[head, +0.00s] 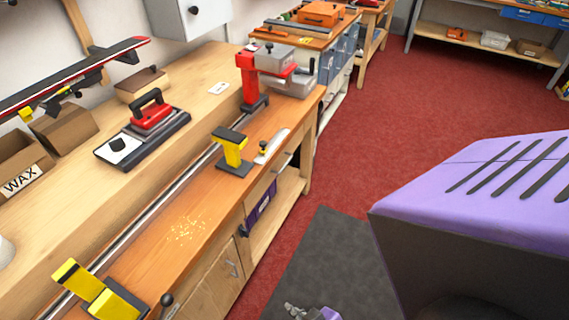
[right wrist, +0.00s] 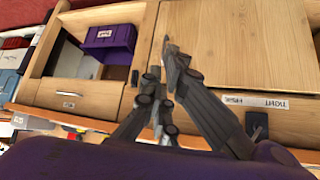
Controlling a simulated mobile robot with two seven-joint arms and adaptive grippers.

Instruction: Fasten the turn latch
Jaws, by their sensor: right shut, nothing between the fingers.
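The turn latch appears to be the small dark bar (right wrist: 135,77) on the wooden post beside the cabinet door (right wrist: 240,45) in the right wrist view. It lies along the post, clear of the door's edge. In the head view it is a small dark piece (head: 243,231) beside the door (head: 211,290). The door looks closed. My right gripper (right wrist: 167,48) is shut and empty in front of the cabinet, to the right of the latch in the wrist view. Grey finger parts (head: 305,312) show at the head view's bottom edge. My left gripper is out of view.
A purple bin (right wrist: 108,38) sits in the open bay beside the post. A drawer (right wrist: 70,103) and a labelled rail (right wrist: 205,100) border the bay and door. Yellow vise stands (head: 232,147) are on the bench top.

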